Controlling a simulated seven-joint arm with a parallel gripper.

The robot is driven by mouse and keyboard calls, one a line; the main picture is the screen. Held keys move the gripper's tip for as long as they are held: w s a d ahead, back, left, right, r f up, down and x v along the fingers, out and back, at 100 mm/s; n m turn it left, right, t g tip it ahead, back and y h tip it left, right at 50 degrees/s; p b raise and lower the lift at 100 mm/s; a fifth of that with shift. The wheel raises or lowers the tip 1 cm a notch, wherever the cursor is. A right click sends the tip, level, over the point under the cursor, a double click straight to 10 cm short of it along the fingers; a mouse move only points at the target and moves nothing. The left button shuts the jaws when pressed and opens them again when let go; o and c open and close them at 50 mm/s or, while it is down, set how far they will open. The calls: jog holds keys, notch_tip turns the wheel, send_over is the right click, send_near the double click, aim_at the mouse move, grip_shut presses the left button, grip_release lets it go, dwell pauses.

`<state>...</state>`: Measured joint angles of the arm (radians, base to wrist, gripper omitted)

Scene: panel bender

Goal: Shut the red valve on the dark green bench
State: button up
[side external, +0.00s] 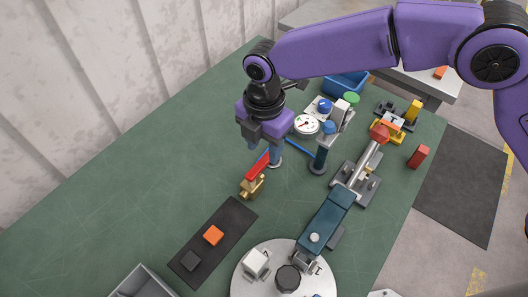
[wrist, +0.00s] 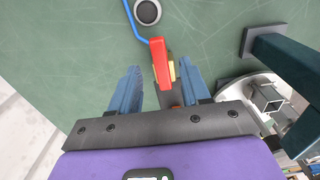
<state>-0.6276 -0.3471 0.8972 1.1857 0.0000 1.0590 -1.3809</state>
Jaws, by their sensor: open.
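The red valve lever (side external: 258,166) sits on a brass valve body (side external: 252,187) on the dark green bench (side external: 140,190). My gripper (side external: 265,155) hangs pointing down at the lever's far end in the side view. In the wrist view the red lever (wrist: 160,62) shows between my two blue fingers (wrist: 160,80), which are apart with visible gaps on both sides. The brass body (wrist: 172,72) is partly hidden behind the lever. Whether the fingertips reach down to the lever's height is hard to tell.
A blue line (side external: 300,147) runs close behind the lever. A gauge (side external: 306,124) and a dark post (side external: 320,158) stand to the right. A black mat (side external: 213,240) with an orange block (side external: 213,235) lies in front. The bench left of the valve is clear.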

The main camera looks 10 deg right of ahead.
aim_at(264, 160)
jog(key=shift+f, duration=1.65)
grip_shut()
